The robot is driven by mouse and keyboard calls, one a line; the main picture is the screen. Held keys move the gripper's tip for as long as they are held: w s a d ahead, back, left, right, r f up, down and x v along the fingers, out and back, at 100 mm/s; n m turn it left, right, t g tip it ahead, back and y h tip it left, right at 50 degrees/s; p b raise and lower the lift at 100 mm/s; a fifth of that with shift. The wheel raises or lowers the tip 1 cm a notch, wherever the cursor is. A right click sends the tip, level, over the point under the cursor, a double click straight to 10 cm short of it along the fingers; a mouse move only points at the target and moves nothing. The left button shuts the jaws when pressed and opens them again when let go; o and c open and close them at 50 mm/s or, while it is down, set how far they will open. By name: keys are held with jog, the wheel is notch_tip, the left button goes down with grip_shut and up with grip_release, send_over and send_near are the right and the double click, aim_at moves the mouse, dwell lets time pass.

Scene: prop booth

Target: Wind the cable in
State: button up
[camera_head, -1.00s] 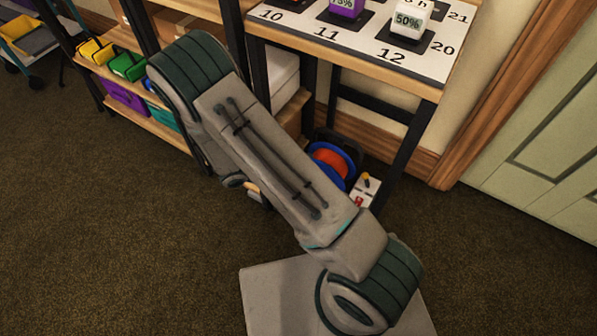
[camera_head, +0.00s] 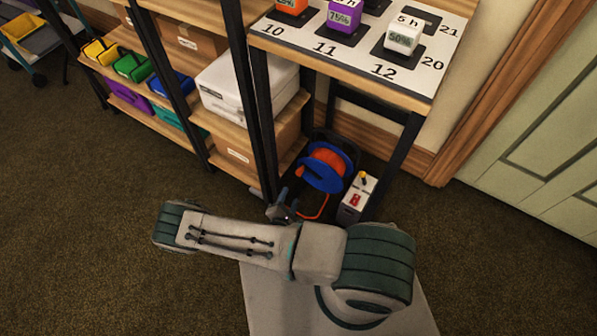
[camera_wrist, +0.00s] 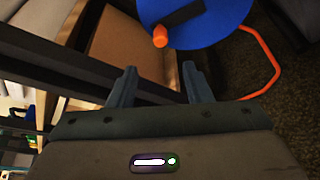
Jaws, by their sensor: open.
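A cable reel (camera_head: 324,167) with blue side discs and orange cable wound on it stands on the floor under the numbered table. A loose length of orange cable (camera_head: 318,208) runs out below it. In the wrist view the blue disc (camera_wrist: 205,22) is at the top, with an orange knob (camera_wrist: 160,36) on its face, and the orange cable (camera_wrist: 272,65) bends down on the right. My gripper (camera_head: 283,202) is just left of and in front of the reel. In the wrist view its fingers (camera_wrist: 158,85) are apart and empty, short of the knob.
A white box with a yellow-topped lever and red switch (camera_head: 357,196) stands right of the reel. Black table legs (camera_head: 395,165) and shelf posts (camera_head: 263,130) flank it. Shelves with bins, a white case (camera_head: 250,85) and cartons are left. The carpet in front is open.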

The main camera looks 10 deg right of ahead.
aim_at(298, 175)
jog(key=b+x, duration=0.3)
jog(key=x, duration=1)
jog(key=shift+w+d+f+b, duration=0.1)
jog(key=shift+w+f+b, duration=0.1)
jog(key=shift+w+b, duration=0.15)
grip_shut()
